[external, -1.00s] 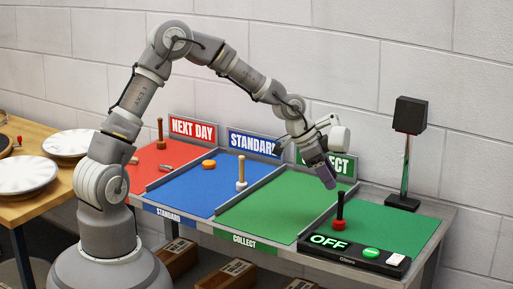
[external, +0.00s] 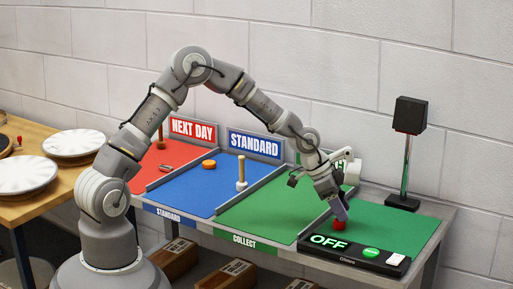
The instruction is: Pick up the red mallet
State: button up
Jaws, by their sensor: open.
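The red mallet (external: 339,225) stands upright on the rightmost green section of the bench, its red head down on the surface. Its dark handle, pointing up, is now mostly hidden by my gripper. My gripper (external: 340,212) is open and points down at the mallet, with its fingertips just above the red head. I cannot tell whether the fingers touch the handle.
A black panel (external: 345,251) reading OFF lies just in front of the mallet. A lamp-like black box on a post (external: 404,185) stands behind right. A grey divider (external: 312,228) runs at left. A blue section holds a wooden peg (external: 241,178) and an orange disc (external: 209,164).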

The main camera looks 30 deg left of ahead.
grip_shut()
jog(key=shift+r, duration=0.15)
